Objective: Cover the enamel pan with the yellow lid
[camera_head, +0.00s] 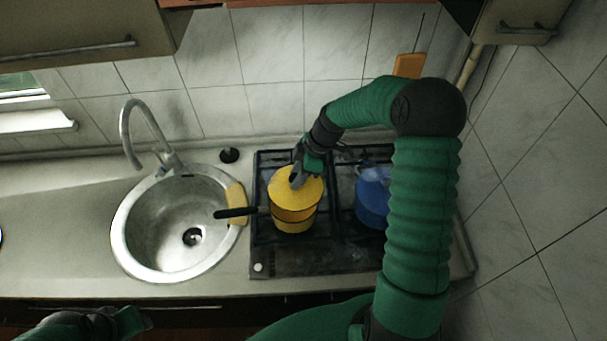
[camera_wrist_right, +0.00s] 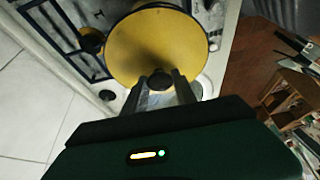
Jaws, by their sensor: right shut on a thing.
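The yellow lid (camera_head: 291,188) is in my right gripper (camera_head: 298,178), which is shut on its dark knob. The round lid (camera_wrist_right: 155,45) fills the top middle of the right wrist view, with the knob (camera_wrist_right: 160,80) between the fingers. The yellow enamel pan (camera_head: 295,225) stands on the stove, its black handle (camera_head: 237,212) pointing left. The lid is over the back part of the pan, and a strip of the pan shows in front of it. I cannot tell whether they touch. My left gripper (camera_head: 125,321) is low at the left edge; its fingers are unclear.
A blue pot (camera_head: 373,196) stands on the right of the stove (camera_head: 300,260), partly behind my right arm. A round sink (camera_head: 150,250) with a tap (camera_head: 145,135) is to the left. A yellow sponge-like thing (camera_head: 237,203) lies on the sink's right rim.

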